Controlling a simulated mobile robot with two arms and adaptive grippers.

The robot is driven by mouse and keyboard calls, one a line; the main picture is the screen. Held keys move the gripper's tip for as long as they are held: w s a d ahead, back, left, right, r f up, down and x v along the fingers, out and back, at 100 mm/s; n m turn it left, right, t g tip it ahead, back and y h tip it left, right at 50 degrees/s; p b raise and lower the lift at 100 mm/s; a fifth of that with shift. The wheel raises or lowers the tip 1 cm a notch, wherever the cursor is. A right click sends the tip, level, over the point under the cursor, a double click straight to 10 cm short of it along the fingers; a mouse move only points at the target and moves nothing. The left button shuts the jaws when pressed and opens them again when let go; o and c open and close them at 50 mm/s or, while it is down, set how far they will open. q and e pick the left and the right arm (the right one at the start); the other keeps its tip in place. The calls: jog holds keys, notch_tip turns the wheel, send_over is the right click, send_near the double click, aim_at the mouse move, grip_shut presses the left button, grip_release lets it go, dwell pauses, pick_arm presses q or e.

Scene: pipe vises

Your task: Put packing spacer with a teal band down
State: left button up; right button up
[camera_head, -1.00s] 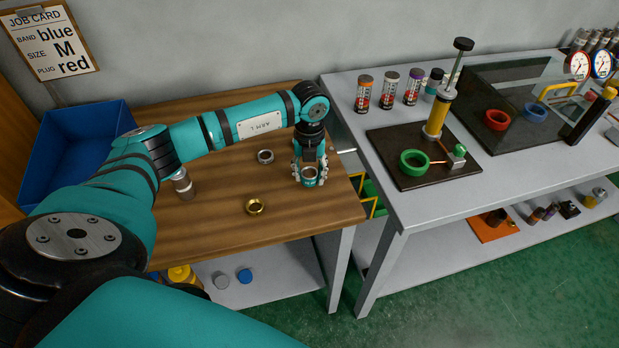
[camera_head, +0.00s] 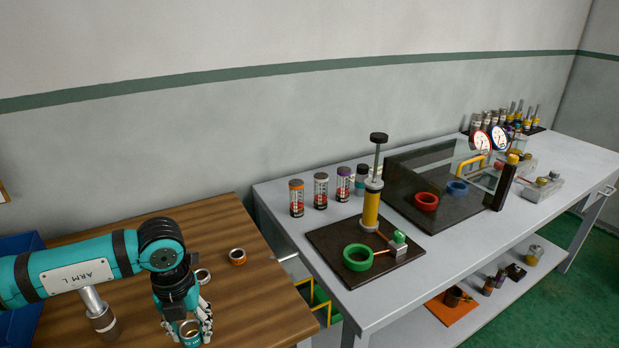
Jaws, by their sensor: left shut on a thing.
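My left gripper (camera_head: 185,318) is at the bottom of the head view, pointing down over the wooden table. It is shut on the packing spacer with a teal band (camera_head: 189,342), a short ring at its fingertips. The ring's lower part is near the picture's bottom edge. Whether it touches the table I cannot tell. A gold tone shows inside the ring. My right gripper is not in view.
On the wooden table (camera_head: 262,301) are a pale ring (camera_head: 203,276) behind the gripper, an orange-banded ring (camera_head: 237,257) and a grey cylinder (camera_head: 103,321). The table's right part is clear. The grey bench (camera_head: 285,213) holds a pump with a green ring (camera_head: 357,257).

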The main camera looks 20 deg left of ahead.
pick_arm(q)
jog(key=shift+w+d+m, duration=0.1)
jog(key=shift+d+m, duration=0.45)
jog(key=shift+m, duration=0.45)
jog(key=d+m, duration=0.1)
jog(key=m, duration=0.1)
jog(key=d+m, duration=0.1)
jog(key=m, duration=0.2)
jog(key=d+m, duration=0.2)
jog(key=shift+w+m, duration=0.25)
jog(key=shift+m, duration=0.15)
jog(key=d+r+m, duration=0.1)
jog(key=d+m, duration=0.5)
jog(key=m, duration=1)
jog(key=d+r+m, duration=0.2)
jog(key=d+m, duration=0.4)
jog(key=m, duration=1.1)
jog(key=shift+d+r, duration=0.15)
jog(key=shift+d, duration=0.1)
